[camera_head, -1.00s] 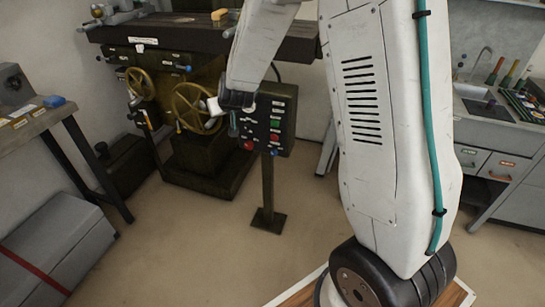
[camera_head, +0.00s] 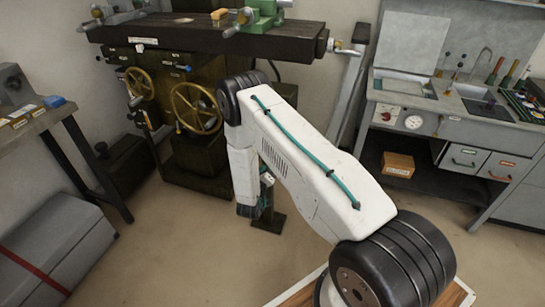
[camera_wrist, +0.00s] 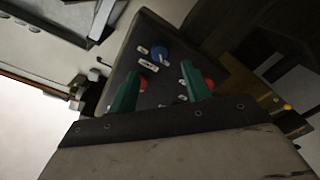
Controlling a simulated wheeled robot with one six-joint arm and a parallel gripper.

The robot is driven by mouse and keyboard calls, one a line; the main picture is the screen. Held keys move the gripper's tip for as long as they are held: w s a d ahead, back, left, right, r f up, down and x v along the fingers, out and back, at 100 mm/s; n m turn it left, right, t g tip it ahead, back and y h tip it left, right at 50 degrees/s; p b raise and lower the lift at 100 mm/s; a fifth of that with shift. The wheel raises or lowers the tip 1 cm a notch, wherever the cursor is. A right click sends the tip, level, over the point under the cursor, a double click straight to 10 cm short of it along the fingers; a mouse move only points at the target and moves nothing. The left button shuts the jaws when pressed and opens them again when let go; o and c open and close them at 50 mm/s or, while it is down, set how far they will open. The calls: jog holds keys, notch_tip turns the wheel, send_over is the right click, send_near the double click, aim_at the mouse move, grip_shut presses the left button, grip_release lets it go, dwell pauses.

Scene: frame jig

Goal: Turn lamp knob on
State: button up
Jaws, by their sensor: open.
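The control panel (camera_wrist: 165,88) fills the middle of the wrist view, tilted in the picture. The label text is too small to read, so I cannot tell which control is the lamp knob. My gripper (camera_wrist: 161,69) is open, with its two green fingers apart over the panel and nothing between them. The blue knob shows just beyond the fingertips, apart from them. In the head view my arm hides most of the panel and my gripper.
The milling machine with brass handwheels (camera_head: 196,108) stands behind the panel, its table (camera_head: 200,38) above. The panel's stand foot (camera_head: 268,222) is on the floor. A workbench (camera_head: 30,120) is at left, a sink counter (camera_head: 480,110) at right.

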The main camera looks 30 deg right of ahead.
jog(key=x, duration=0.7)
jog(key=shift+d, duration=0.2)
jog(key=shift+w, duration=0.1)
jog(key=c, duration=1)
